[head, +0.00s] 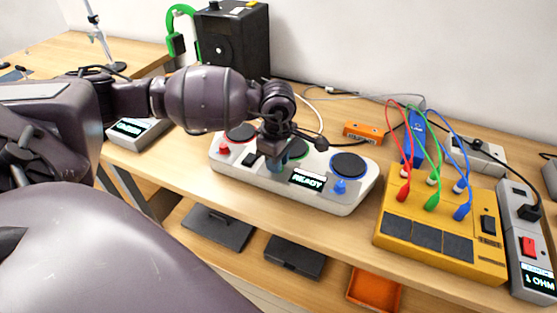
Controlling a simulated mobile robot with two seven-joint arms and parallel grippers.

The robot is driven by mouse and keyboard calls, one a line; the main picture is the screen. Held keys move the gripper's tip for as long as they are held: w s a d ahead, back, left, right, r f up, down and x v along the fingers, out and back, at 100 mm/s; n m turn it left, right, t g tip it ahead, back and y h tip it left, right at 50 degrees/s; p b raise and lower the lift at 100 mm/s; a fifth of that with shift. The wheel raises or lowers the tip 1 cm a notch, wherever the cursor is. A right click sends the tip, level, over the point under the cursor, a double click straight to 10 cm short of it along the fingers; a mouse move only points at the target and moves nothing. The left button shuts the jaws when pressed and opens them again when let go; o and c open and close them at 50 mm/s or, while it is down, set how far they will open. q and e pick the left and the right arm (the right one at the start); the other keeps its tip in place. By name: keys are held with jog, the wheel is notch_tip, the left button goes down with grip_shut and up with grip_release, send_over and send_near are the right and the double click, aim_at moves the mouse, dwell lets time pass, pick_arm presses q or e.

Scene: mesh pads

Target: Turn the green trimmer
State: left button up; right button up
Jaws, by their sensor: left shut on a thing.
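A pale console (345,205) with three round dark mesh pads stands on the bench. A red trimmer (224,149) sits by the left pad and a blue trimmer (340,186) by the right pad. The middle pad has a green rim (299,151). My left gripper (277,168) points down at the console in front of that pad, shut at the spot matching the green trimmer's place. The gripper hides the green trimmer almost wholly, so its angle cannot be told. The console's display (307,180) reads READY. My right gripper is not in view.
An orange box (366,132) and a black speaker-like box (235,40) are behind. An orange tray (374,291) lies on the lower shelf.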

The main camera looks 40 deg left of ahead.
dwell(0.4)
pick_arm(q)
jog(key=o, duration=0.8)
jog(key=shift+o, duration=0.6)
notch_tip(320, 180, up, 11)
jog(key=p, duration=0.1)
jog(key=shift+f, duration=0.1)
